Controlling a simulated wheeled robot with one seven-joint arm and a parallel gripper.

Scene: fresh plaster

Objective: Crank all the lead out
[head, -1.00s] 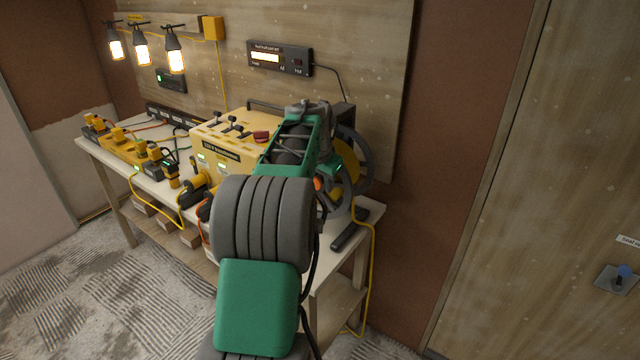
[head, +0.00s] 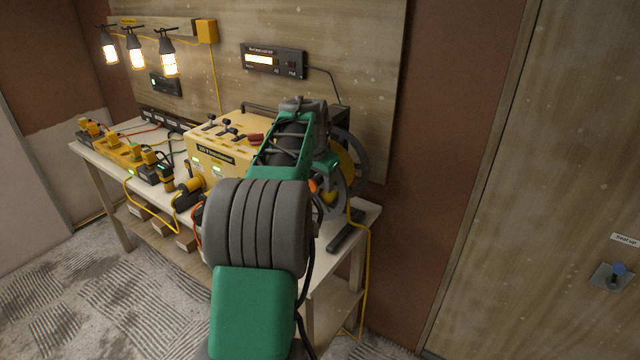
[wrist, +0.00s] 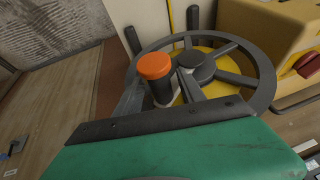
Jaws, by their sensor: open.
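The cable reel (head: 358,158) stands at the right end of the bench, with grey spoked rims and a yellow drum; my arm covers part of it. In the wrist view, the reel's spoked wheel (wrist: 262,72) fills the upper middle. Its crank handle has an orange knob (wrist: 154,66) at the wheel's near left side. The yellow lead (head: 369,245) hangs from the bench's right end towards the floor. My gripper (wrist: 160,112) is open, close to the crank knob and holding nothing visible. Its fingertips are not clearly seen, so contact with the handle cannot be told.
A yellow power box (head: 222,150) with levers and a red knob stands left of the reel. Plugs and sockets crowd the bench's left part. A dark bar (head: 346,237) lies at its right front. Lit lamps (head: 134,60) hang above. Carpet in front is clear.

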